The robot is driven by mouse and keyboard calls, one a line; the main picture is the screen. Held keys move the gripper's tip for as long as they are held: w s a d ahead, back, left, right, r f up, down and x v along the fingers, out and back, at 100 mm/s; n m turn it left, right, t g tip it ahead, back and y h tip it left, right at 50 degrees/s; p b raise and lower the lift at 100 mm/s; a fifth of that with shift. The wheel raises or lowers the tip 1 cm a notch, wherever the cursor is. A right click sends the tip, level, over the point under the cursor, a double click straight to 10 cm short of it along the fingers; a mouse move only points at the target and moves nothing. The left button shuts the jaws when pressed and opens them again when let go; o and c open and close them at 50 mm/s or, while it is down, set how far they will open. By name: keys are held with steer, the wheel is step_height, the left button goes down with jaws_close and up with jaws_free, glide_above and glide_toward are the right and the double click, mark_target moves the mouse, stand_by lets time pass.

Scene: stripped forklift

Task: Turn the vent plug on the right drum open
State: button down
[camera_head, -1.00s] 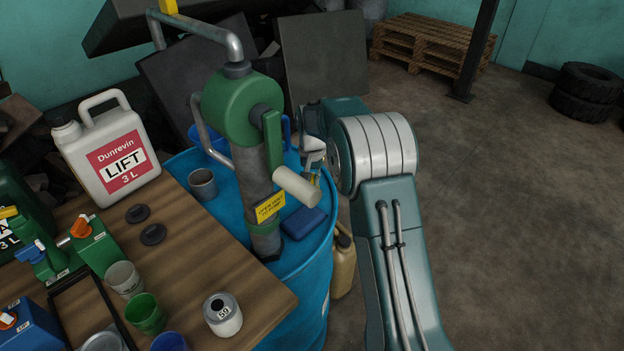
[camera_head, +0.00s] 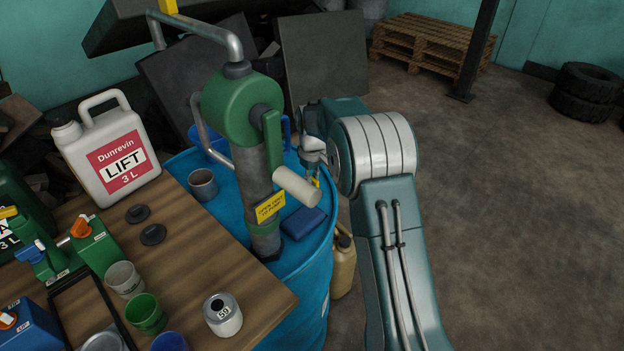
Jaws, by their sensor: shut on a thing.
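The blue drum (camera_head: 312,272) stands at the table's right edge with a green hand pump (camera_head: 240,108) upright on its top. My gripper (camera_head: 314,178) points down at the far right part of the drum top, right of the pump. It is shut on a small yellow piece (camera_head: 316,182), which I take to be the vent plug. My arm and the pump handle partly hide it, so its exact angle is hard to tell.
The pump's pale handle grip (camera_head: 297,186) sticks out close to my gripper. A blue block (camera_head: 303,222) lies on the drum top. A tan canister (camera_head: 343,264) stands beside the drum. The wooden table (camera_head: 195,255) holds a white jug (camera_head: 107,150) and several cups. Open floor lies right.

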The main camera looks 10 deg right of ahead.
steer(key=shift+w+n, duration=0.15)
steer(key=shift+n, duration=0.45)
steer(key=c, duration=0.7)
jaws_free()
steer(key=shift+r, duration=0.1)
step_height(320, 180, up, 12)
steer(key=shift+a+f, duration=0.1)
steer(key=shift+f, duration=0.05)
